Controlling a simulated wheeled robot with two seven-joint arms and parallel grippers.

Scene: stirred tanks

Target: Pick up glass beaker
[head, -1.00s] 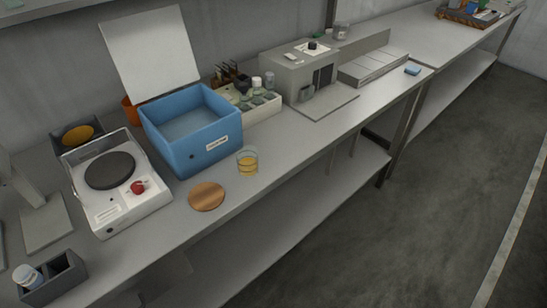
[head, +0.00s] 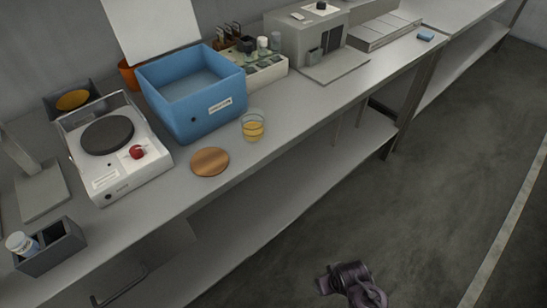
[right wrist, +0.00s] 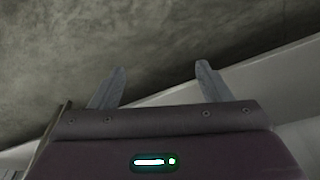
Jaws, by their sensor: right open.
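The glass beaker (head: 253,126) stands upright on the bench, with amber liquid in its lower part. It is in front of the blue box's right corner and to the right of a round wooden disc. My right gripper (right wrist: 159,84) is open and empty in the right wrist view, its two fingers spread apart. In the head view a dark part of my right arm (head: 352,283) shows at the bottom, over the floor and well away from the beaker. The left gripper is not in view.
The blue box (head: 208,118), a white hotplate (head: 133,174) with a red knob and the wooden disc (head: 210,162) are near the beaker. A bottle rack (head: 268,74) and a grey machine (head: 292,40) stand behind. The bench front right of the beaker is clear.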

